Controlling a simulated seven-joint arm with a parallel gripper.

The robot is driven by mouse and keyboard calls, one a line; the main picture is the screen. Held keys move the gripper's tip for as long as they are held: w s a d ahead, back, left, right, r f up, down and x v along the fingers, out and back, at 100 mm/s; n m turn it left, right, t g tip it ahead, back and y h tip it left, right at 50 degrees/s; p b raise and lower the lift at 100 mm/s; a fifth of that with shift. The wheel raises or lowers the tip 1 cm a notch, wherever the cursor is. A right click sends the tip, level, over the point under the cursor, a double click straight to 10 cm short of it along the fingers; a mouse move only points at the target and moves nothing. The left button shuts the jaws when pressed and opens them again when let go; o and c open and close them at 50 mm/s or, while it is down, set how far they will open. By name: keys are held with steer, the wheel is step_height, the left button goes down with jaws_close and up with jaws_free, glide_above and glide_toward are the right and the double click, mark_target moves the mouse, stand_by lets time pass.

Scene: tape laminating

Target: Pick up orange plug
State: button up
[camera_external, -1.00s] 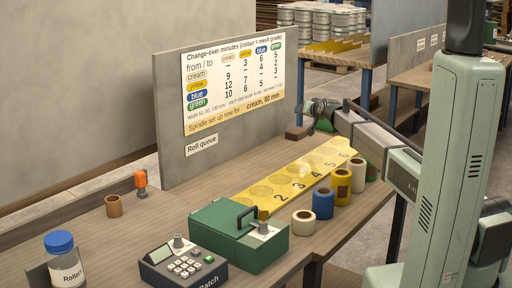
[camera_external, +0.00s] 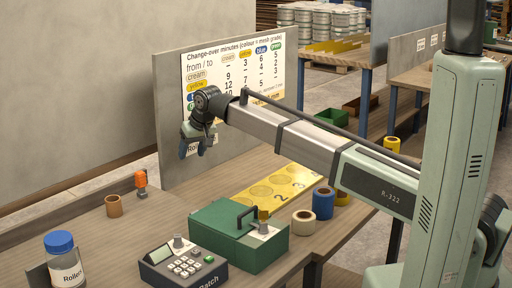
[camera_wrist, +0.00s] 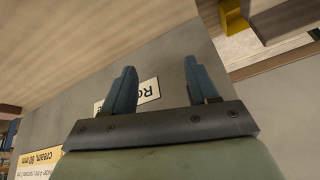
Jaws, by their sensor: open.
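The orange plug (camera_external: 140,180) stands upright at the back left of the bench in the external view, its orange top on a grey lower part. My gripper (camera_external: 192,150) is in front of the upright board, above and to the right of the plug and clearly apart from it. Its two blue fingers point down and are spread with nothing between them. The wrist view also shows my gripper (camera_wrist: 160,80) open and empty. I cannot make out the plug in the wrist view.
A brown cup (camera_external: 114,206) stands left of the plug. The green box (camera_external: 235,236) with a handle, a keypad device (camera_external: 183,265) and a blue-lidded jar (camera_external: 63,262) stand nearer. The grey board (camera_external: 172,110) rises behind my gripper. Bench between plug and green box is clear.

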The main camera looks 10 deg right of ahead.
mark_target(140, 172)
steer(key=s+a+r+n, duration=0.1)
steer(key=s+a+r, duration=0.45)
steer(key=s, duration=0.25)
steer(key=s+a+r+n, duration=0.2)
steer(key=s+a+r, duration=0.2)
steer(key=s+a, duration=0.35)
steer(key=shift+g, duration=0.3)
steer(key=x, duration=0.8)
steer(key=shift+s+d+f, duration=0.15)
steer(key=shift+d, duration=0.2)
steer(key=shift+s+x, duration=0.2)
steer(key=shift+x, duration=2.35)
steer(key=shift+a, duration=0.15)
steer(key=shift+c, duration=0.3)
steer(key=c, duration=1)
